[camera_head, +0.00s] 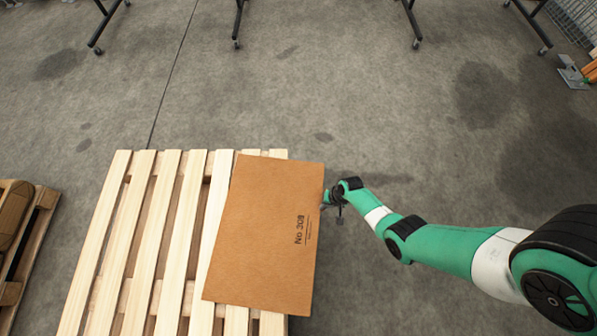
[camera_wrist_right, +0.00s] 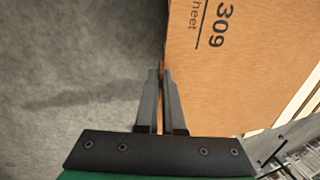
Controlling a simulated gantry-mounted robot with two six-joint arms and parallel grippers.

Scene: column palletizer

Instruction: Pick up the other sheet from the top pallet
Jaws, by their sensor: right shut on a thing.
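A brown cardboard sheet (camera_head: 262,240) marked "No 309" lies over the right side of a light wooden pallet (camera_head: 142,230) in the head view, its right edge overhanging the pallet. My right gripper (camera_head: 328,200) is at the sheet's right edge. In the right wrist view the two fingers (camera_wrist_right: 161,85) are closed on the edge of the sheet (camera_wrist_right: 245,50). Whether the sheet is lifted or still resting on the slats cannot be told. My left gripper is not in view.
A darker wooden pallet (camera_head: 22,235) with rounded brown items stands at the far left. Black wheeled frame legs (camera_head: 238,22) stand along the back. A wire cage (camera_head: 575,18) is at the back right. The grey concrete floor (camera_head: 330,90) between is clear.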

